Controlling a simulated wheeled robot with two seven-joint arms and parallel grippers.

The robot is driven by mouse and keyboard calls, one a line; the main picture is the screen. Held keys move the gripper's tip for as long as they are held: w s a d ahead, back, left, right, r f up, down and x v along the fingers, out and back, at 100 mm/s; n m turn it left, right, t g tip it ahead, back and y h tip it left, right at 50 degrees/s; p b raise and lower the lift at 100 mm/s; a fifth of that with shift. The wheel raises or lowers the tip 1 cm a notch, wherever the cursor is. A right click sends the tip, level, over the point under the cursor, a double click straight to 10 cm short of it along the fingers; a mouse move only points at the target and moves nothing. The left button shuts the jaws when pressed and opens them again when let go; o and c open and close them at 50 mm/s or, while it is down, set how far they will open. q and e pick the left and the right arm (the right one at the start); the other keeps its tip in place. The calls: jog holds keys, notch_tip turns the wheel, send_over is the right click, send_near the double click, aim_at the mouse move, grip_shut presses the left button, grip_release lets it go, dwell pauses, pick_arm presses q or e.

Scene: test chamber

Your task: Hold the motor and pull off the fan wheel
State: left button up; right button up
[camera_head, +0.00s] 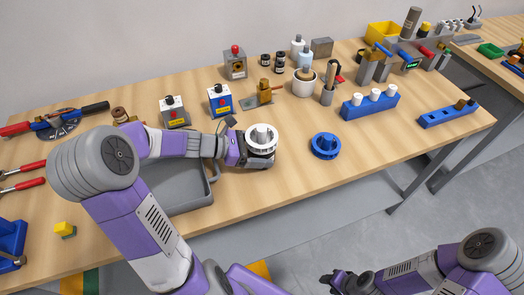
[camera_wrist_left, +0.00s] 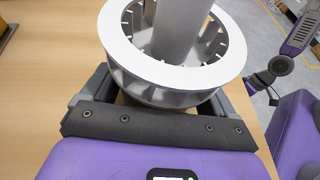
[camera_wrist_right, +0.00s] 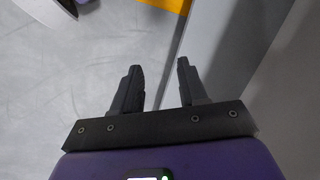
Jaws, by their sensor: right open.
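A white fan wheel (camera_head: 261,148) with a grey cylinder (camera_head: 262,134) standing up in its middle is on the table. It fills the top of the left wrist view (camera_wrist_left: 120,48), with the cylinder (camera_wrist_left: 181,30) inside its ring of fins. I cannot tell whether the cylinder is the motor. My left gripper (camera_head: 262,160) is at the wheel, its fingers wide apart on either side and reaching under the rim. Their tips and any contact are hidden. My right gripper (camera_wrist_right: 158,85) is open and empty, off the table's front edge, low over the floor.
A blue finned wheel (camera_head: 325,146) lies right of my left gripper. A grey tray (camera_head: 190,200) lies beneath my left arm. Blue and grey boxed devices (camera_head: 220,101), a cup (camera_head: 304,84) and a blue block with white pegs (camera_head: 370,105) stand behind. The table's front right is clear.

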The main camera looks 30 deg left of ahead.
jog(key=o, duration=0.4)
jog(key=shift+w+d, duration=0.1)
jog(key=shift+w, duration=0.15)
jog(key=shift+c, duration=0.2)
jog(key=o, duration=0.7)
jog(key=w+d+m, duration=0.1)
jog(key=w, duration=0.2)
jog(key=w+d+m, duration=0.1)
jog(key=w+m, duration=0.1)
jog(key=w, duration=0.2)
jog(key=w+d+r+m+h, duration=0.1)
jog(key=w+d, duration=0.1)
jog(key=w, duration=0.2)
jog(key=shift+w+d+m, duration=0.1)
jog(key=shift+w+m, duration=0.1)
jog(key=shift+m, duration=0.1)
jog(key=w+d+r+m+t, duration=0.3)
jog(key=w+r+m, duration=0.5)
jog(key=w+r, duration=0.9)
jog(key=w+r+m, duration=0.3)
jog(key=w+r, duration=0.2)
jog(key=r, duration=0.6)
jog(key=g+y, duration=0.1)
jog(key=g, duration=0.3)
send_near(264, 129)
jog(key=shift+t, duration=0.3)
jog(key=x, duration=1.1)
jog(key=shift+s+f, duration=0.2)
jog(key=shift+s, duration=0.1)
